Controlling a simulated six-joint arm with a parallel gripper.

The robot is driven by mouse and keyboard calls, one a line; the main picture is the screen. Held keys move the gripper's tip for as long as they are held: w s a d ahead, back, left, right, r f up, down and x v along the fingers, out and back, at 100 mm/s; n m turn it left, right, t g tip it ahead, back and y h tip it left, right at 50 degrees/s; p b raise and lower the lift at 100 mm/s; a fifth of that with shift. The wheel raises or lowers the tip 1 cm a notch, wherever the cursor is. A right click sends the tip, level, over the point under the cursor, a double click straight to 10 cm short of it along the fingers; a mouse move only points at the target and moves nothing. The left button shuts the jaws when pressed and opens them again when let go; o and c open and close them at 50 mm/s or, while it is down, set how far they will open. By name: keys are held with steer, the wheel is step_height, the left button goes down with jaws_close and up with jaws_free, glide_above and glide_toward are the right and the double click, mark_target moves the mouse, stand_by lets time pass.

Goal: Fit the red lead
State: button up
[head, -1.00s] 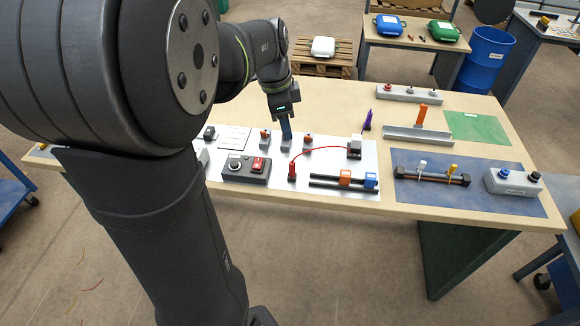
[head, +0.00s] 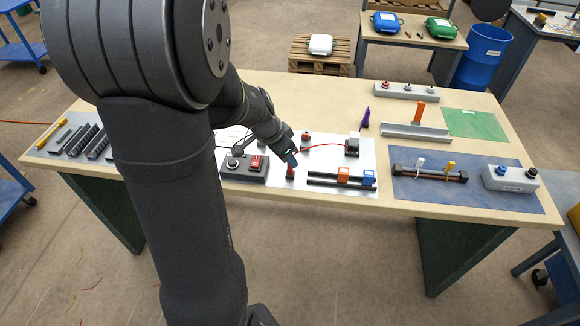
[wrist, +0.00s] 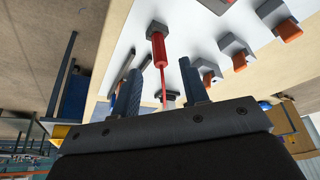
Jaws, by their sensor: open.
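The red lead has a red plug (head: 290,171) standing upright on the silver plate, with a thin red wire (head: 318,148) curving right to a small white-topped block (head: 353,146). My gripper (head: 291,159) is tilted just above the plug and partly overlaps it in the head view. In the wrist view the red plug (wrist: 159,48) sits in a grey base, and its wire runs down between the fingers. My gripper (wrist: 161,80) is open and empty there, with one finger on each side of the wire line. Whether the fingers touch the plug cannot be told.
Several grey blocks with orange tops (wrist: 237,60) stand near the plug. A control box with a red switch (head: 257,162) is to the left. Black rails with orange and blue blocks (head: 343,174) lie to the right. A blue mat (head: 420,198) is farther right.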

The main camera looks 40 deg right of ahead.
mark_target(290, 169)
steer(key=shift+x, duration=2.9)
steer(key=shift+r, duration=0.1)
jaws_close()
